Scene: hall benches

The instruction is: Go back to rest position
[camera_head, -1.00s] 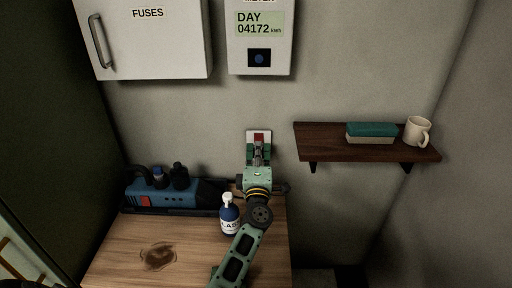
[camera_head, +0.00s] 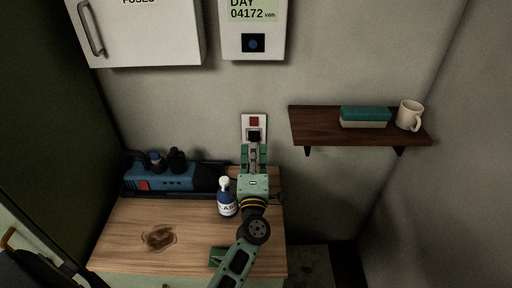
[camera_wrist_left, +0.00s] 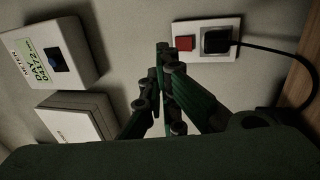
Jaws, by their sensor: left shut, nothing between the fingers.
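My left gripper (camera_head: 252,150) is just below the wall plate in the head view, its fingers pointing at the wall. In the left wrist view its fingertips (camera_wrist_left: 163,50) are together with nothing between them, apart from the plate. The white wall plate (camera_head: 243,122) has a red switch (camera_head: 254,121) and, below it, a black plug (camera_head: 254,136) in the socket. In the left wrist view the black plug (camera_wrist_left: 215,41) has a cable leading off to the right. My right gripper is not in view.
The wooden bench (camera_head: 200,240) holds a blue tool (camera_head: 165,178) at the back and a blue bottle (camera_head: 227,203) close beside my left arm. A dark shelf (camera_head: 305,122) with a green-topped block (camera_head: 364,117) and a mug (camera_head: 409,115) is to the right. A fuse box (camera_head: 140,35) and meter (camera_head: 253,45) hang above.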

